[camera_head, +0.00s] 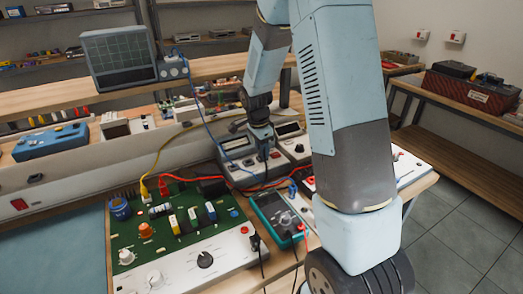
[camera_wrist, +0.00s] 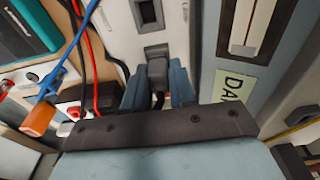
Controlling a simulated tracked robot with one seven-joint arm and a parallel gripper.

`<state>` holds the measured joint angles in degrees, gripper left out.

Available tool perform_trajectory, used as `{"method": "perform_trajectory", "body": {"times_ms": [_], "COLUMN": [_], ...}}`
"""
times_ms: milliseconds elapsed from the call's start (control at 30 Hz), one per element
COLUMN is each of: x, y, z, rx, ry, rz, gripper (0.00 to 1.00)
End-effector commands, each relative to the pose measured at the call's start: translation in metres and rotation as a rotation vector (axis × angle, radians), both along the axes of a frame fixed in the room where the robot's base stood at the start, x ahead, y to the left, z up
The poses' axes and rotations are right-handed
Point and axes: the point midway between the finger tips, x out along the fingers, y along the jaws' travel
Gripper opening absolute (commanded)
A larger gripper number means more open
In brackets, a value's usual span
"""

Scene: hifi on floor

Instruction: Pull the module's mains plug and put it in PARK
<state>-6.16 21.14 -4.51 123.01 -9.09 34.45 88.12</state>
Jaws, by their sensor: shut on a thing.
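In the wrist view, my gripper (camera_wrist: 158,88) has its two blue fingers closed on either side of a black plug (camera_wrist: 157,68). The plug's far end is at a dark socket opening on a pale panel (camera_wrist: 184,32); I cannot tell whether it is fully seated. A pale green label (camera_wrist: 236,88) with partly hidden letters, apparently the start of PARK, lies to the right on a blue-grey surface. A framed pale slot (camera_wrist: 252,22) is above it. In the head view my gripper (camera_head: 262,138) points down among the grey instruments at the back of the bench.
A green circuit board (camera_head: 180,222) and teal multimeter (camera_head: 284,220) stand in front. Red, yellow and blue cables run close by. An orange-ended blue lead (camera_wrist: 40,118) hangs left of my gripper. An oscilloscope (camera_head: 120,55) stands on the shelf behind.

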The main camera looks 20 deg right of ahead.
Motion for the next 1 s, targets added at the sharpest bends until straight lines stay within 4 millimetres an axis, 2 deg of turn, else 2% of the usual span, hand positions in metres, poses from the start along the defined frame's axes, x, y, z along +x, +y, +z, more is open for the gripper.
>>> {"method": "perform_trajectory", "body": {"times_ms": [33,67,367,600,733,867,1000], "x": [0.0,0.0,0.0,0.0,0.0,0.0,-0.001], "y": [0.0,0.0,0.0,0.0,0.001,0.003,0.007], "z": [0.0,0.0,0.0,0.001,0.007,0.024,0.052], "rx": [0.0,0.0,0.0,0.0,0.0,0.001,0.001], "ry": [0.0,0.0,0.0,0.0,-0.002,-0.004,-0.005], "rz": [0.0,0.0,0.0,0.0,0.0,0.0,0.001], "gripper": [0.0,0.26,0.55,0.55,0.55,0.55,0.55]}}
